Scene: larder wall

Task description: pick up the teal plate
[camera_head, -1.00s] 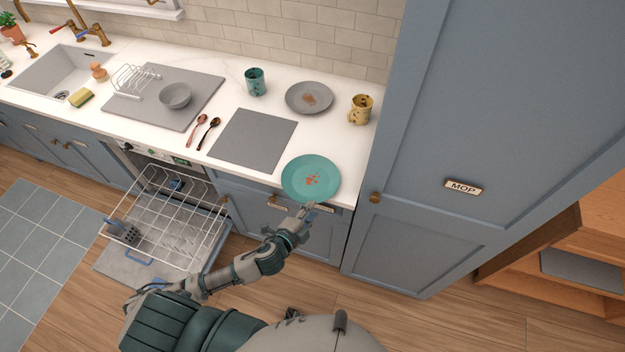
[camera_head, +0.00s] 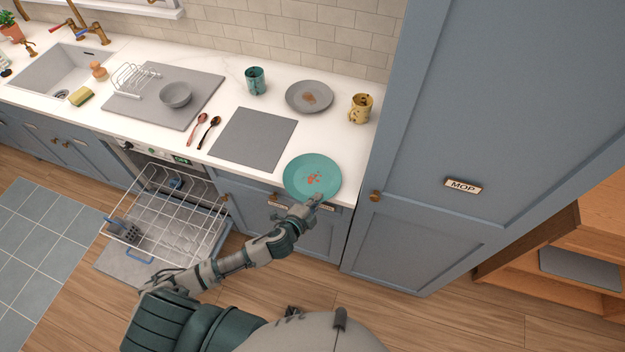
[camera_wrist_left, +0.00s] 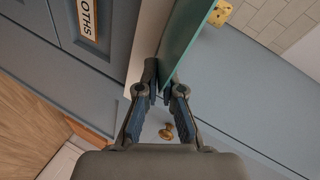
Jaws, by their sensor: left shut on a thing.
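The teal plate (camera_head: 312,172), with red-orange food scraps in its middle, is at the front edge of the white counter in the head view. My left gripper (camera_head: 316,200) is at the plate's near rim. In the left wrist view the plate (camera_wrist_left: 187,38) shows edge-on, and the fingertips of my left gripper (camera_wrist_left: 164,92) are closed on its rim. I cannot tell whether the plate still touches the counter. My right gripper is not in view.
A grey mat (camera_head: 253,137) lies left of the plate. A grey plate (camera_head: 309,97), a teal mug (camera_head: 256,81) and a yellow mug (camera_head: 360,108) stand behind. A tall blue cabinet (camera_head: 460,130) is close on the right. The open dishwasher rack (camera_head: 170,215) is lower left.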

